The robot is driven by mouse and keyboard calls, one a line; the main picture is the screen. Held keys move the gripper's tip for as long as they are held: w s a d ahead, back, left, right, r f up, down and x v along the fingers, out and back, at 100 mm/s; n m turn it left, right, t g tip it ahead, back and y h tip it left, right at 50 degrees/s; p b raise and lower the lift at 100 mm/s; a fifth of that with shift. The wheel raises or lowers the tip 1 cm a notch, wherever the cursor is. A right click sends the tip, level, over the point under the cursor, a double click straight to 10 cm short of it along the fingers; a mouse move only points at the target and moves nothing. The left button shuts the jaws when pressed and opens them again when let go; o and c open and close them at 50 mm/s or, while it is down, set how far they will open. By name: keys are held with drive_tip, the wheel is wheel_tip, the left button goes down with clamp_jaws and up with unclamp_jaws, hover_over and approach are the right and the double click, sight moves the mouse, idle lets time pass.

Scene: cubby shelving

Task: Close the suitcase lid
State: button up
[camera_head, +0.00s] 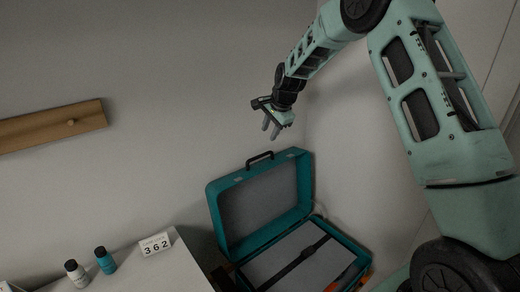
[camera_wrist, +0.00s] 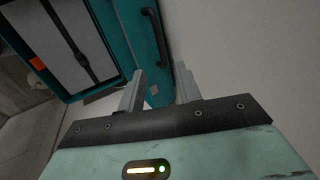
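A teal suitcase stands open at the lower middle of the head view. Its lid (camera_head: 262,202) is raised upright, with a grey lining and a black handle (camera_head: 260,158) on its top edge. Its base (camera_head: 300,258) holds a grey panel crossed by a dark strap. My gripper (camera_head: 271,131) is above the lid, apart from it, with fingers pointing down. In the wrist view the fingers (camera_wrist: 160,88) are spread with nothing between them. The lid's edge and handle (camera_wrist: 158,38) show beyond them, and the base (camera_wrist: 75,45) with its strap is at upper left.
A white cabinet (camera_head: 150,272) at lower left bears a white bottle (camera_head: 76,274), a teal bottle (camera_head: 105,260) and a block calendar (camera_head: 155,244). A wooden rail (camera_head: 50,126) is on the wall. The wall is close behind the lid. The air around my gripper is clear.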

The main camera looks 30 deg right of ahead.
sight(260, 156)
drive_tip(key=p+x, duration=0.3)
drive_tip(key=x, duration=0.9)
drive_tip(key=shift+p, duration=0.35)
clamp_jaws()
